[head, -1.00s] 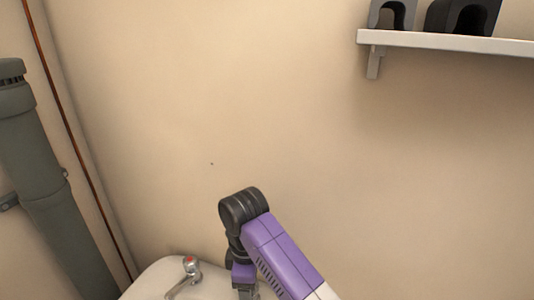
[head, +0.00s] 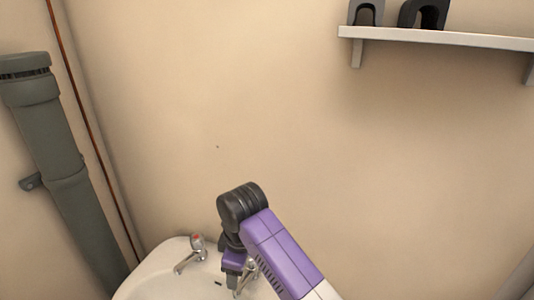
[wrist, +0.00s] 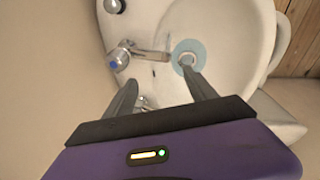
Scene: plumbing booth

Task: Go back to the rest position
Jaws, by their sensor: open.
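My gripper (wrist: 158,84) is open in the wrist view, its two grey fingers apart with nothing between them. It points at the white washbasin (wrist: 236,22) and hangs near its tap side. In the head view the purple arm slopes down and my gripper (head: 236,277) hangs at the basin (head: 150,278), partly hidden by the arm. A chrome tap with a red mark (head: 196,247) stands on the basin's back rim. In the wrist view a chrome tap with a blue mark (wrist: 118,63) reaches toward the drain, which has a light blue ring (wrist: 201,51).
A thick grey-green pipe (head: 52,150) runs down the left wall, with a thin brown pipe (head: 88,135) beside it. A white shelf (head: 450,40) with dark arched objects is at upper right. The wall between is bare. Wooden boards (wrist: 300,40) show beyond the basin.

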